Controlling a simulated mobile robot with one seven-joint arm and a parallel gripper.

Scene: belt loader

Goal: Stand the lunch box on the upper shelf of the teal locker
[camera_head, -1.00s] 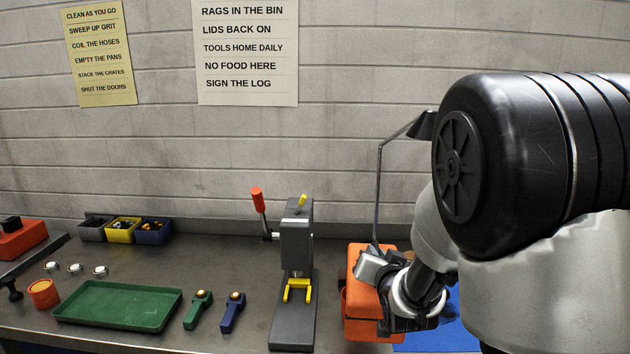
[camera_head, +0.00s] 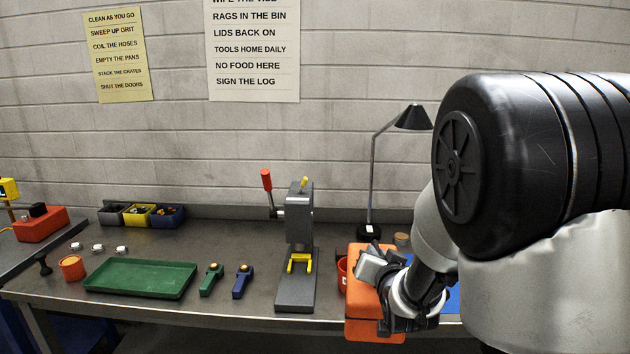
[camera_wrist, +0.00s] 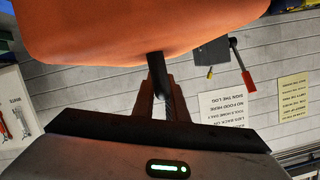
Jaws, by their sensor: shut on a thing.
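The lunch box is an orange box (camera_head: 365,310) low in the right half of the head view, in front of the bench's edge. My gripper (camera_head: 392,305) is at its right side, partly hidden by my own arm. In the wrist view the orange box (camera_wrist: 140,25) fills the top. There my gripper (camera_wrist: 158,75) is shut on a dark, thin part of it, which looks like the handle. The box hangs clear of the fingers' base. The teal locker does not show in either view.
The bench (camera_head: 240,250) carries a grey press (camera_head: 297,240) with a red lever, a green tray (camera_head: 140,278), a black lamp (camera_head: 372,180), a red container (camera_head: 342,272) and several small bins. A blue flat thing (camera_head: 453,298) shows behind my arm.

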